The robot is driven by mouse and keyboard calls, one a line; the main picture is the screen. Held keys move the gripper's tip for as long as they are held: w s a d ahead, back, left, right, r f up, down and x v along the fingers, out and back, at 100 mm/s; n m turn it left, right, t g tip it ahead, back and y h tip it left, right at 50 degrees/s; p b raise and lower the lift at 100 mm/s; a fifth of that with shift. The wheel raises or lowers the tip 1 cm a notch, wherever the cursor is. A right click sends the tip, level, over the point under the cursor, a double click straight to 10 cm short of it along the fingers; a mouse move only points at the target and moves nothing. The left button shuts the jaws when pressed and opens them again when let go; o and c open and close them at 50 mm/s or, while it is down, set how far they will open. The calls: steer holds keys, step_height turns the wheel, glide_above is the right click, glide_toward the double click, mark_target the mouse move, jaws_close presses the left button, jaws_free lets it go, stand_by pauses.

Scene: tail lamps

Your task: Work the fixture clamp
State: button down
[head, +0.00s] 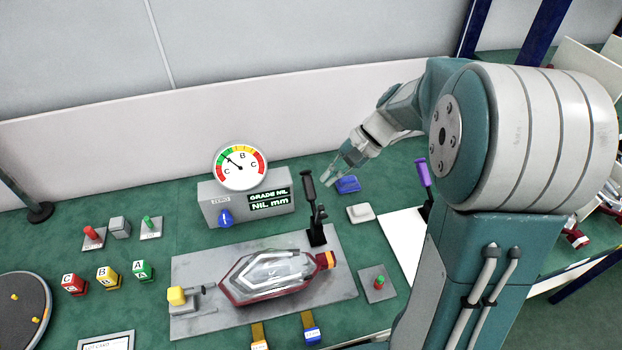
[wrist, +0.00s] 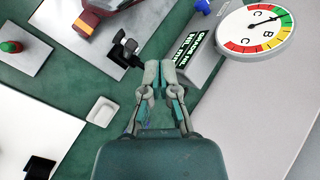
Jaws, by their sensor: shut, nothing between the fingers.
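The black fixture clamp (head: 316,226) stands at the back right of the grey fixture plate (head: 205,262), its handle (head: 308,187) upright. In the wrist view the clamp (wrist: 124,52) shows just left of my fingertips; its handle is not clearly made out there. A tail lamp (head: 265,280) with a clear lens and dark red rim lies on the plate, and its edge shows in the wrist view (wrist: 85,22). My gripper (head: 332,184) is shut and empty, a little right of the handle; its closed fingertips show in the wrist view (wrist: 160,66). Contact with the handle cannot be told.
A dial gauge (head: 240,167) on a grey box with a lit display stands behind the plate. A yellow-tipped device (head: 178,296) sits at the plate's left.

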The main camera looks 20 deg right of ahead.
mark_target(313, 183)
steer(key=w+d+f+m+t+y, duration=0.3)
steer(key=w+d+f+m+y, duration=0.3)
steer(key=w+d+f, duration=0.4)
steer(key=x, duration=0.4)
steer(key=s+x, duration=0.1)
steer(key=x, duration=0.6)
steer(key=shift+s+a+f, duration=0.1)
steer(key=shift+a+f, duration=0.2)
steer(key=shift+f, duration=0.1)
steer(key=shift+s+r+n, duration=0.1)
steer(key=shift+r+n, duration=0.35)
steer(key=shift+n, duration=0.05)
steer(key=s+r+n+t+y, duration=0.1)
steer(key=s+r+n+t, duration=0.1)
steer(key=s+r+n, duration=0.3)
steer(key=shift+s+n+t+y, duration=0.35)
steer(key=shift+n+t+y, duration=0.05)
steer(key=shift+n, duration=0.3)
steer(key=shift+s+r, duration=0.1)
